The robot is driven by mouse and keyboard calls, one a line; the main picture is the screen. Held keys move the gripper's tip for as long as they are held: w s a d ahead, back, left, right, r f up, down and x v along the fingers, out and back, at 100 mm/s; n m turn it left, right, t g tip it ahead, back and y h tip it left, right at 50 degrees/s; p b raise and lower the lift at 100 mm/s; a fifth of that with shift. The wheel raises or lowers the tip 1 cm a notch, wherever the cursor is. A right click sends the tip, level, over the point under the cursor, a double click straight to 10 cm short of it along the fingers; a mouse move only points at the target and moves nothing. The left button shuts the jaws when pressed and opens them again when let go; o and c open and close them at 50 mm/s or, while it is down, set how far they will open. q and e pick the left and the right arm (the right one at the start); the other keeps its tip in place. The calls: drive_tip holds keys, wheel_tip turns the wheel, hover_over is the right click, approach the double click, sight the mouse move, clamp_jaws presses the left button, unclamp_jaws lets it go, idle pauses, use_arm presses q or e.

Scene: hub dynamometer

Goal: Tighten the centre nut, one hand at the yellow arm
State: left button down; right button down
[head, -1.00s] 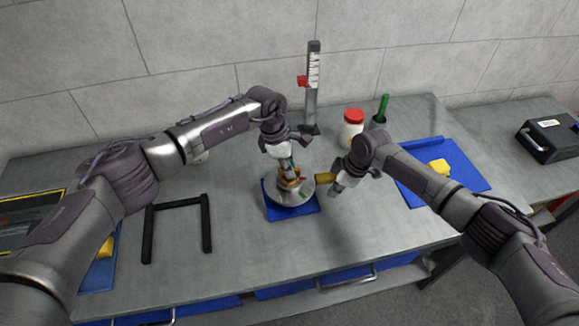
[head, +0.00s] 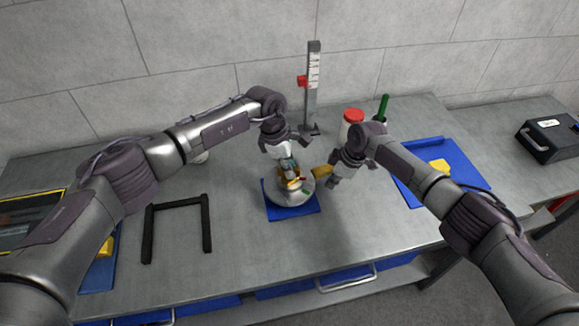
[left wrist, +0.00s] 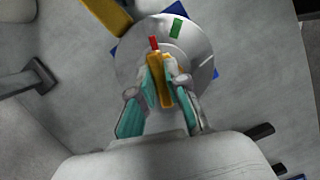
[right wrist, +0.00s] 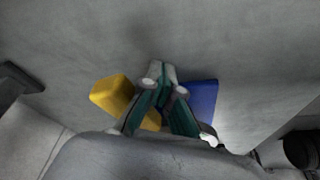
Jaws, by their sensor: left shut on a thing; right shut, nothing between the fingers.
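The round metal hub disc (head: 284,196) sits on a blue base (head: 300,211) in the middle of the bench. A red mark (left wrist: 154,43) shows beside the nut, and a green mark (left wrist: 177,28) is on the disc. The yellow arm (head: 322,171) sticks out from the hub to the right; it also shows in the right wrist view (right wrist: 112,92). My right gripper (head: 335,183) is shut and empty by the arm's outer end; its fingers hide part of the arm.
A scale post with a red slider (head: 312,85), a red-lidded jar (head: 352,125) and a green-handled tool (head: 382,106) stand behind. A black frame (head: 178,203) lies left. The front bench is clear.

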sight(331, 169)
drive_tip(key=shift+w, duration=0.1)
drive_tip(key=shift+w+a, duration=0.35)
drive_tip(key=shift+w, duration=0.3)
drive_tip(key=shift+w+a, duration=0.35)
drive_tip(key=shift+w, duration=0.3)
use_arm(q)
drive_tip(key=c, duration=0.6)
unclamp_jaws()
drive_tip(key=shift+c, duration=0.2)
drive_tip(key=shift+d+r+v, duration=0.1)
drive_tip(key=shift+d+v, duration=0.2)
drive_tip(key=shift+v, duration=0.95)
drive_tip(key=shift+d+r+v, duration=0.1)
drive_tip(key=shift+d+v, duration=0.2)
drive_tip(key=shift+v, duration=0.9)
drive_tip(key=shift+d+v, duration=0.3)
drive_tip(key=shift+v, duration=0.95)
